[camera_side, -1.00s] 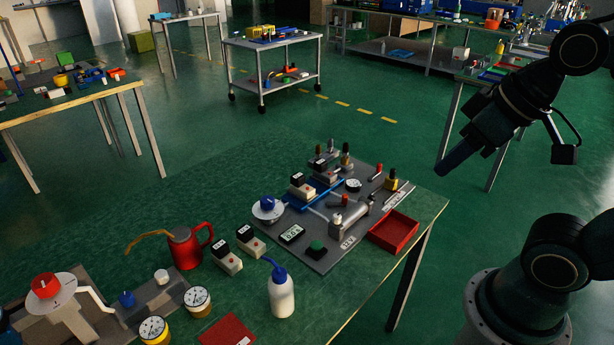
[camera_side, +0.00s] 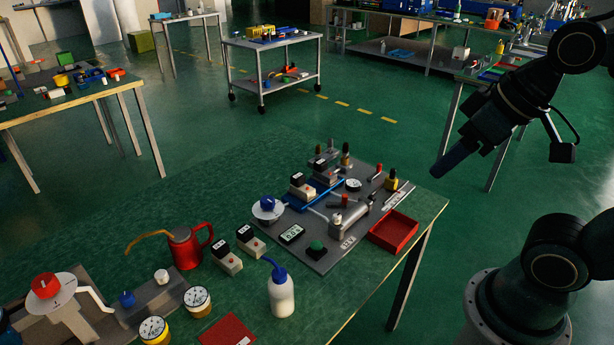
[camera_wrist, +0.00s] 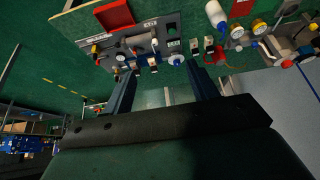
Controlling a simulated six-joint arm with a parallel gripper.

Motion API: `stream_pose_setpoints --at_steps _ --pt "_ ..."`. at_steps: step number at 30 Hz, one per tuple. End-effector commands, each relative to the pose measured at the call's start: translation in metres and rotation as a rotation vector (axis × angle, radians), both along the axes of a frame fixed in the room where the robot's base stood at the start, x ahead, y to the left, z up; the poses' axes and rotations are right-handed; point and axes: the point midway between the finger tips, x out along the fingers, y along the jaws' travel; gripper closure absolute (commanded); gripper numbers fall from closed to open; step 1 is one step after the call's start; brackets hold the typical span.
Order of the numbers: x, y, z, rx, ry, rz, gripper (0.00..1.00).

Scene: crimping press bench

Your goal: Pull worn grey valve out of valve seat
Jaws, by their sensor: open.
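Two block-shaped valves with black tops sit on the blue valve seat (camera_side: 318,196) on the grey panel. The rear one, the greyer valve (camera_side: 326,173), is partly hidden by the paler front valve (camera_side: 302,187). Wear is too small to make out. My gripper (camera_side: 437,174) is in the air to the right of the panel, well apart from the valves. In the wrist view, my gripper (camera_wrist: 163,88) has its two blue-black fingers spread with nothing between them. The panel shows beyond them, upside down.
An empty red tray (camera_side: 394,231) is at the panel's right front. Two loose pale blocks (camera_side: 238,250) lie left of the panel. A red oil can (camera_side: 186,247) and a white bottle (camera_side: 281,296) stand on the bench. A silver cylinder (camera_side: 349,219) and upright fittings crowd the panel.

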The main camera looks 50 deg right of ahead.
Motion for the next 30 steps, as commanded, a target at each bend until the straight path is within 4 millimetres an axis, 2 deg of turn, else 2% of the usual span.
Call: stream_pose_setpoints --at_steps 8,20,30 --pt "0.030 -0.004 0.008 -0.007 0.013 -0.002 0.42" --pt "0.115 -0.025 0.013 -0.020 0.039 0.003 0.42" --pt "0.191 -0.055 -0.005 -0.023 0.060 0.006 0.42"
